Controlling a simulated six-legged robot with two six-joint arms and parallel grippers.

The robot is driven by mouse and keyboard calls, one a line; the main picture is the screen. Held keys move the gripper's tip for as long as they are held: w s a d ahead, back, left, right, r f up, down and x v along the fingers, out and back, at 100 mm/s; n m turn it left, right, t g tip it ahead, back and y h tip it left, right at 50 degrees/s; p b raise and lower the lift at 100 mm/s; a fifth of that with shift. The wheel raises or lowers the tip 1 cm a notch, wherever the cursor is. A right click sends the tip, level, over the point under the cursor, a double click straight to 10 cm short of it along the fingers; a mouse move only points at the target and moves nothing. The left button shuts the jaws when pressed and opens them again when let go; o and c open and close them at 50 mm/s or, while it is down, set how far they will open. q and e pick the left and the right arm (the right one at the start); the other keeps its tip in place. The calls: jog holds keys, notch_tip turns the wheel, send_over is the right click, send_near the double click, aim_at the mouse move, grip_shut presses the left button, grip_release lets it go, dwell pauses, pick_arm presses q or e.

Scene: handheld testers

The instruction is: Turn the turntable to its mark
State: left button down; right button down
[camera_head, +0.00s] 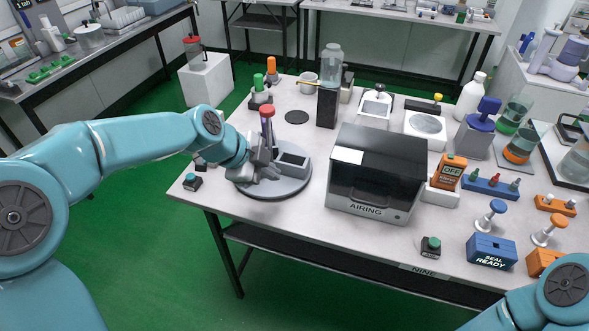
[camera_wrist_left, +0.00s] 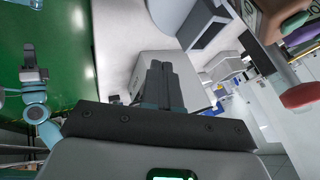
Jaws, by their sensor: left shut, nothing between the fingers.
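The turntable (camera_head: 287,188) is a round grey disc near the left front edge of the table in the head view. A dark-topped grey block (camera_head: 292,160) stands on it. A purple post with a red top (camera_head: 267,112) rises beside my gripper. My left gripper (camera_head: 262,168) is at the left side of the turntable, shut and empty; I cannot tell whether it touches. Its closed fingers (camera_wrist_left: 165,82) show in the left wrist view. The turntable's mark cannot be made out. Only part of my right arm shows at the lower right; its gripper is out of view.
The AIRING box (camera_head: 375,180) stands right of the turntable. A green-topped post (camera_head: 260,88), an orange-topped post (camera_head: 273,68) and a black block with a jar (camera_head: 328,105) are behind it. A small teal-button box (camera_head: 192,182) sits at the left corner.

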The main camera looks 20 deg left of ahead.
aim_at(303, 175)
pick_arm(q)
jog(key=x, duration=0.7)
jog(key=shift+w+d+f, duration=0.15)
jog(key=shift+f, duration=0.15)
jog(key=w, duration=0.1)
jog(key=w+p, duration=0.1)
jog(key=shift+w+r, duration=0.25)
jog(key=shift+w, duration=0.7)
jog(key=shift+w+d+n, duration=0.1)
jog(key=shift+w+n, duration=0.05)
jog(key=shift+n, duration=0.15)
